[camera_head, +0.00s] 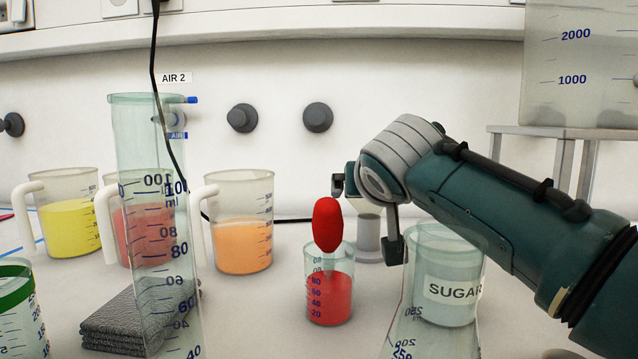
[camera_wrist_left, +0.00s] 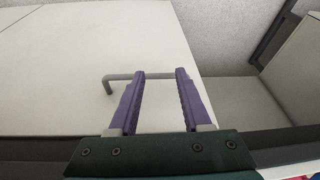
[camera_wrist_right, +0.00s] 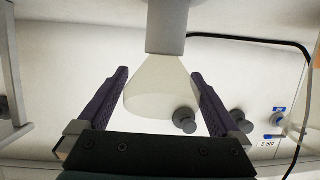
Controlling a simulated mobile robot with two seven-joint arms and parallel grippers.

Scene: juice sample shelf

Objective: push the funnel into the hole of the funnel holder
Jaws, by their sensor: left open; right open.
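The pale translucent funnel (camera_head: 369,208) is at the grey funnel holder (camera_head: 368,238), behind the red juice beaker. In the right wrist view, which is upside down, the funnel (camera_wrist_right: 160,95) has its wide mouth away from the grey cylindrical holder (camera_wrist_right: 168,25) and its narrow end at the holder's top. How deep it sits cannot be told. My right gripper (camera_wrist_right: 158,73) is open, one finger on each side of the funnel; its arm crosses from the right in the head view. My left gripper (camera_wrist_left: 160,75) is open and empty, away from the bench scene, with a grey bar handle behind its fingers.
A beaker of red juice (camera_head: 330,298) with a red-bulbed pipette (camera_head: 327,224) stands in front of the holder. A sugar beaker (camera_head: 448,304) is under my right arm. A tall measuring cylinder (camera_head: 150,130), folded grey cloth (camera_head: 112,318) and jugs are left.

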